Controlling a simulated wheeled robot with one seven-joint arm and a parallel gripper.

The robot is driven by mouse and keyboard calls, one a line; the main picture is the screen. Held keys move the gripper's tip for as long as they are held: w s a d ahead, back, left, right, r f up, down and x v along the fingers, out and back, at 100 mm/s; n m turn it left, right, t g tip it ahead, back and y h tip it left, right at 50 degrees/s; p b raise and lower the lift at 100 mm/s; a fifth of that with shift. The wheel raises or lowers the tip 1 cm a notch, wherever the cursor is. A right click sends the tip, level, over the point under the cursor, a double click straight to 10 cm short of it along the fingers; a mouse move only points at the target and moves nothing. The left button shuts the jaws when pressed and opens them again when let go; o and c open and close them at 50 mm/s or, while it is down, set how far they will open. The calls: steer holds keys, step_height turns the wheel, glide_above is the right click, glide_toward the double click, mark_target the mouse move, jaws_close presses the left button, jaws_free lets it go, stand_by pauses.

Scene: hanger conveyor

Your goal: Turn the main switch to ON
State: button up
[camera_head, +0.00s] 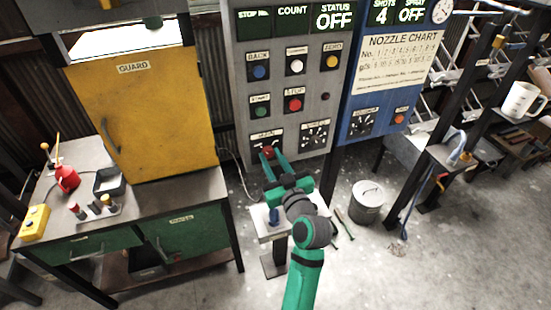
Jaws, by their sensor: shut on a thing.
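The main switch (268,151) is a red knob low on the left of the grey control panel (327,100). Its label plate shows just above it, but the small text is hard to read. My gripper (268,156) is at the knob, with its green fingers closed on either side of it. The fingers cover part of the knob, so I cannot tell which position it points to. The status display (334,16) at the top of the panel reads OFF.
A black dial (315,136) sits right of the knob, with the red stop button (295,104) above. A blue panel (375,95) adjoins on the right. A yellow guard cabinet (135,110) stands left on a workbench. A grey bin (368,202) is on the floor.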

steer(key=m, duration=0.4)
steer(key=shift+w+d, duration=0.1)
steer(key=shift+d, duration=0.05)
steer(key=m, duration=0.8)
steer(key=shift+m+t, duration=0.4)
steer(key=m, duration=0.4)
steer(key=shift+h, duration=0.3)
steer(key=shift+m, duration=0.4)
steer(key=o, duration=1.1)
steer(key=shift+c, duration=0.2)
steer(key=shift+a, duration=0.2)
